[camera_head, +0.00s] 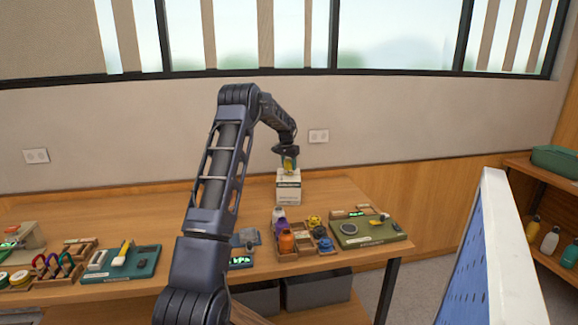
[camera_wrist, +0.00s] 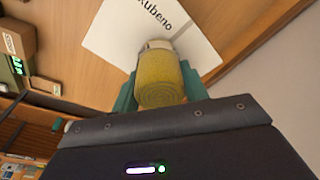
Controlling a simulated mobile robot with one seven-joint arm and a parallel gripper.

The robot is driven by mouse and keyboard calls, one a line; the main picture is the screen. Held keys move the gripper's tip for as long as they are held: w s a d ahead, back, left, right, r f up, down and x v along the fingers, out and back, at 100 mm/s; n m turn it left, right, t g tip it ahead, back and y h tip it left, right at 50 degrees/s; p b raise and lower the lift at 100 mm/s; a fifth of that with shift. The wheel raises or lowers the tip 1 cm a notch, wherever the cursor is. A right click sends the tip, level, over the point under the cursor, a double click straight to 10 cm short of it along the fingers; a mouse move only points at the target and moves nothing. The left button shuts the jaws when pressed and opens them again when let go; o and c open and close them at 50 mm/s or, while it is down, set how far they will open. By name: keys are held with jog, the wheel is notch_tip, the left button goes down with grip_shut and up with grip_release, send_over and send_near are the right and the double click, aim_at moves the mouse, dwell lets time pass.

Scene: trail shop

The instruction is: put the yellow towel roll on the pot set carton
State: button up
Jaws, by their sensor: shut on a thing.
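The yellow towel roll (camera_wrist: 160,80) has a pale band at its far end. My gripper (camera_wrist: 160,85) is shut on it, with a green finger on each side. In the head view my gripper (camera_head: 289,163) is at the top of the white carton (camera_head: 288,188), with a bit of the yellow roll (camera_head: 288,166) showing. The carton stands at the back of the wooden table. In the wrist view the white carton top (camera_wrist: 112,35), with dark lettering, lies beyond the roll. I cannot tell whether the roll touches it.
In front of the carton a wooden divided tray (camera_head: 306,252) holds several small bottles and coloured items. A green board (camera_head: 368,233) lies to its right. The wall is close behind the carton. The table (camera_head: 180,205) is bare to the carton's left.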

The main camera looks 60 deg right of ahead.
jog(key=o, duration=1)
jog(key=shift+f, duration=0.15)
